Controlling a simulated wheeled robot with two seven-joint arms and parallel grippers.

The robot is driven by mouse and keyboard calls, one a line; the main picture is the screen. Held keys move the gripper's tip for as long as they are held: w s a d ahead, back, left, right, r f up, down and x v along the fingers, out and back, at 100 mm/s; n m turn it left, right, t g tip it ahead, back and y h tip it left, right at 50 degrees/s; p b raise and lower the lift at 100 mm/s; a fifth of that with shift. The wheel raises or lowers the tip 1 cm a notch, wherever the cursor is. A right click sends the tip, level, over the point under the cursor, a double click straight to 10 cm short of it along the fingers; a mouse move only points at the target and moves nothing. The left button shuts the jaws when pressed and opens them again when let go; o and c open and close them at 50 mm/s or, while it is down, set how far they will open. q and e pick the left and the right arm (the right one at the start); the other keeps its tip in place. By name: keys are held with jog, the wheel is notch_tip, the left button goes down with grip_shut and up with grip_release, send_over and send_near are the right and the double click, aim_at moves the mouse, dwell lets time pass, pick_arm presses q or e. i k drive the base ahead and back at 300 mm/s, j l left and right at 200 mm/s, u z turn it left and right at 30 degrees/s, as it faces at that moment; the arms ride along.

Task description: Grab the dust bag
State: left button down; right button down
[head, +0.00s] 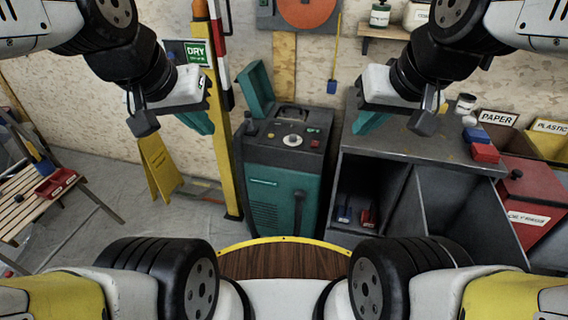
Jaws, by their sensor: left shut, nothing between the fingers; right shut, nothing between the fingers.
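My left gripper (204,126) hangs in the upper left, with teal fingers shut and empty, in front of the back wall. My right gripper (363,126) hangs in the upper right, also shut and empty, in front of the grey cabinet. A teal and dark grey machine (278,190) stands on the floor between and beyond the two grippers. Its teal lid (257,90) is raised at the left, and its top carries a dial and a red button. I cannot make out a dust bag in this view.
A grey cabinet (440,150) with open compartments stands at the right, beside a red bin (528,195). A yellow post (222,150) and a folded yellow sign (160,168) stand left of the machine. A slatted wooden bench (30,205) is at far left.

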aim_at(301, 115)
jog(key=i+u, duration=0.15)
jog(key=i, duration=0.55)
jog(key=i+l+u, duration=0.1)
jog(key=i, duration=0.6)
jog(key=l, duration=0.1)
